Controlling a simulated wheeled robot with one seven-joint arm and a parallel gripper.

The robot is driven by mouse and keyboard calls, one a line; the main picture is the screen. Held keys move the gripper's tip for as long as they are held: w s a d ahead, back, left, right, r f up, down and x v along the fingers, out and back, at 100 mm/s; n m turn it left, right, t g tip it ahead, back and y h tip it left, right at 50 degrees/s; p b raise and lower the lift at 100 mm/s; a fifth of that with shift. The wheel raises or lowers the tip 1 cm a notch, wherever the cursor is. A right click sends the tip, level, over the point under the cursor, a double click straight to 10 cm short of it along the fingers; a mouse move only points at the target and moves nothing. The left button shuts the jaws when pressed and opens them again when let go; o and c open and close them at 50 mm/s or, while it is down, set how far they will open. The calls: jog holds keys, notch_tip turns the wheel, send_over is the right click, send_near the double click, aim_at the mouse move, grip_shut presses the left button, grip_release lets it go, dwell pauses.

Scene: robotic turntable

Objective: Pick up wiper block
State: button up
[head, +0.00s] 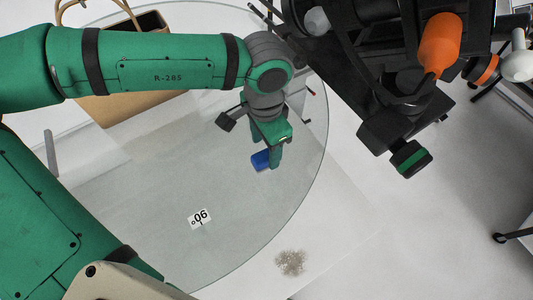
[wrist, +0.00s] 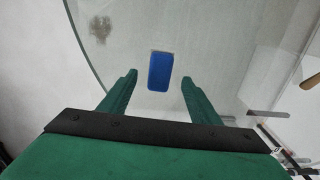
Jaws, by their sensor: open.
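The wiper block is a small blue block (wrist: 160,72) with a thin pale edge at its far end. In the wrist view it lies on the glass turntable, between and slightly beyond the lines of my two fingertips. In the head view the blue block (head: 261,160) shows beside my fingers, which partly hide it. My gripper (wrist: 160,76) is green, open and empty, with one finger on each side of the block's line. My gripper (head: 272,160) also shows in the head view, pointing down over the glass. I cannot tell the exact height between fingertips and block.
A brown bag (head: 120,100) stands behind my arm. Black equipment with an orange part (head: 440,45) is close on the right.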

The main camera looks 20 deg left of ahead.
aim_at(266, 155)
notch_tip(266, 155, down, 4)
jog(key=shift+w+f, duration=0.15)
jog(key=shift+f, duration=0.2)
jog(key=shift+d, duration=0.15)
jog(key=shift+c, duration=0.6)
jog(key=c, duration=1)
jog(key=shift+c, duration=0.2)
jog(key=shift+r, duration=0.1)
